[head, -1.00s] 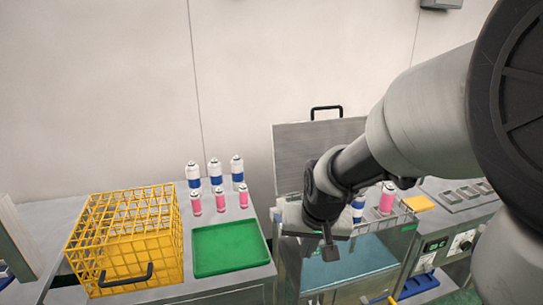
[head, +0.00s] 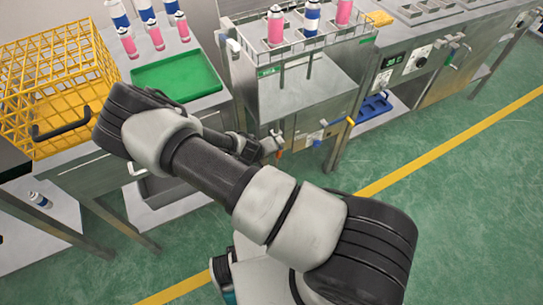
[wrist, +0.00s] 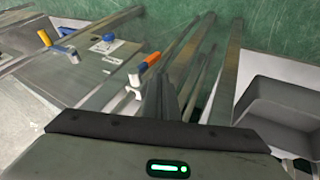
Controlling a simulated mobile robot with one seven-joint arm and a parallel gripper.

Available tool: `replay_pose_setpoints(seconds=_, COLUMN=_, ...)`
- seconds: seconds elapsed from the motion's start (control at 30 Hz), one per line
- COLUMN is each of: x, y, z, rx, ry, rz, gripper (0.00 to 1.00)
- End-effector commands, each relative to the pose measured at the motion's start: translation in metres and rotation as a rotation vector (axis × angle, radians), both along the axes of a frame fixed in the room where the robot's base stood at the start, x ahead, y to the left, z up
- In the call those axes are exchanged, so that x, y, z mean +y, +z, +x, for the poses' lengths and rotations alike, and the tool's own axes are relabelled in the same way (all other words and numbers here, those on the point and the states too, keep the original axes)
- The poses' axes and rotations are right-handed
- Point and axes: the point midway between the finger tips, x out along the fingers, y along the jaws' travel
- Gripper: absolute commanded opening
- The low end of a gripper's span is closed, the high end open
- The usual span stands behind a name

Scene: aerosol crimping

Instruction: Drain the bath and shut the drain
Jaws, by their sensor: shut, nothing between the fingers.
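The bath (head: 345,85) is a steel tank in the middle of the head view, with a rack of cans over it. Its inside looks plain grey; I cannot tell whether liquid is in it. Low on its front is a valve with an orange handle (head: 279,154); this handle (wrist: 150,62) also shows in the wrist view, slanting up and right from a pale fitting (wrist: 133,84). My gripper (head: 252,149) is low in front of the bath. Its dark fingers (wrist: 165,97) are shut and empty, just right of the orange handle; contact is unclear.
A fitting with yellow and blue parts (wrist: 45,38) is farther along the bath front. A yellow wire basket (head: 50,75) and a green tray (head: 178,76) stand on the left table. A control panel (head: 405,65) is to the right. Green floor lies open at the right.

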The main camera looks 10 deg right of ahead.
Motion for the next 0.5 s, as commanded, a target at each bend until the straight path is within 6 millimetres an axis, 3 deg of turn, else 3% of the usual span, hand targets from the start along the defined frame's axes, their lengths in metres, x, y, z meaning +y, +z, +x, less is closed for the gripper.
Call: replay_pose_setpoints(seconds=0.5, x=-0.029, y=-0.067, z=0.034, rx=-0.001, ry=0.000, rz=-0.002, gripper=0.00)
